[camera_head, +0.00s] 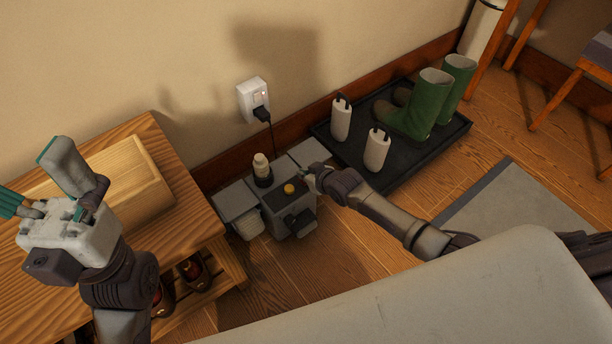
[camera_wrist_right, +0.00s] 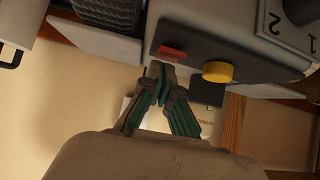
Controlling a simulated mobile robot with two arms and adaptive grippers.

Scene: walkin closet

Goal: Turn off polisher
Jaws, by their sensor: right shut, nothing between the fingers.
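The polisher (camera_head: 276,222) is a grey machine on the floor by the wall, with a dark top panel and a yellow button (camera_head: 289,188). In the right wrist view its panel carries a red rocker switch (camera_wrist_right: 172,53) beside the yellow button (camera_wrist_right: 218,72). My right gripper (camera_head: 307,174) is at the right side of the polisher's top. In the wrist view its fingertips (camera_wrist_right: 163,72) are together and empty, right by the red switch; contact cannot be told. My left gripper (camera_head: 32,172) is open and empty above the wooden bench at left.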

